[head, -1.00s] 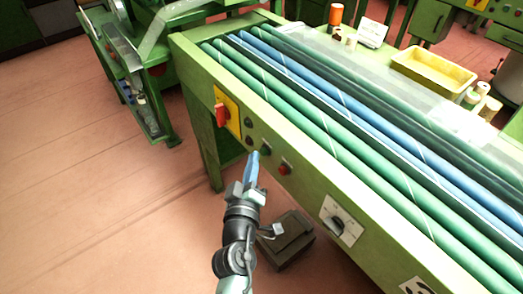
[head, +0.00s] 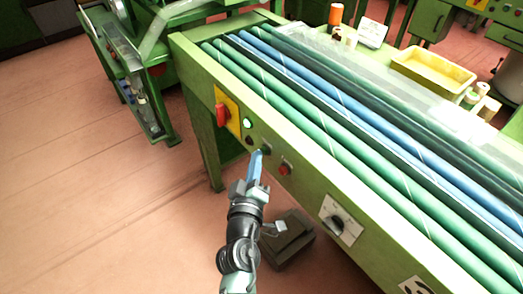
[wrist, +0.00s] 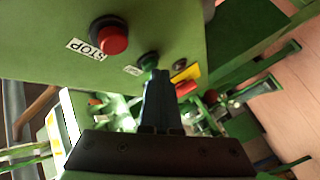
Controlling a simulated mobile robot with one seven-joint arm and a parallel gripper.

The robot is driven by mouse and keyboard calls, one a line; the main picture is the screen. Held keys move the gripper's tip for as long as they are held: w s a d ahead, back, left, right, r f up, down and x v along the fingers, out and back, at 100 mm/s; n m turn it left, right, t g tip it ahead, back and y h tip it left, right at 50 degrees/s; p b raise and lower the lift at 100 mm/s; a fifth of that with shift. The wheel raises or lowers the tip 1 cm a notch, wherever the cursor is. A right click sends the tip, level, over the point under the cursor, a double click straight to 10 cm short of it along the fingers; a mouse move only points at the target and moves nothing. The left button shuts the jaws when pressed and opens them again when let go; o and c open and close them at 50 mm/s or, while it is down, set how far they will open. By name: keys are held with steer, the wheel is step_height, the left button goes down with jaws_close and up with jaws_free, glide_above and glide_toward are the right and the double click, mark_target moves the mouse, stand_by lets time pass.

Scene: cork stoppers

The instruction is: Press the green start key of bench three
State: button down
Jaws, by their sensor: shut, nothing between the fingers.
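The green key (head: 266,149) is on the front panel of the green bench, left of the red stop button (head: 284,169). My gripper (head: 258,154) is shut and empty, its blue fingertips at the key and partly covering it. In the wrist view the fingertips (wrist: 157,76) meet the lower edge of the green key (wrist: 149,59); they appear to touch it. The red button (wrist: 113,40) beside it is labelled STOP. A lamp (head: 247,122) above left of the key glows pale green.
A red rotary switch (head: 222,114) on a yellow plate is left of the keys. A dial (head: 338,222) is to the right. Green and blue rollers (head: 330,105) fill the bench top. A dark box (head: 288,238) stands on the floor below.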

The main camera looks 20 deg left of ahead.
stand_by(0.4)
steer(key=shift+s+a+b, duration=0.5)
steer(key=shift+s, duration=0.15)
steer(key=s+a+b, duration=0.1)
steer(key=s, duration=0.1)
steer(key=s+a+b, duration=0.2)
stand_by(0.4)
steer(key=shift+r, duration=0.1)
stand_by(0.5)
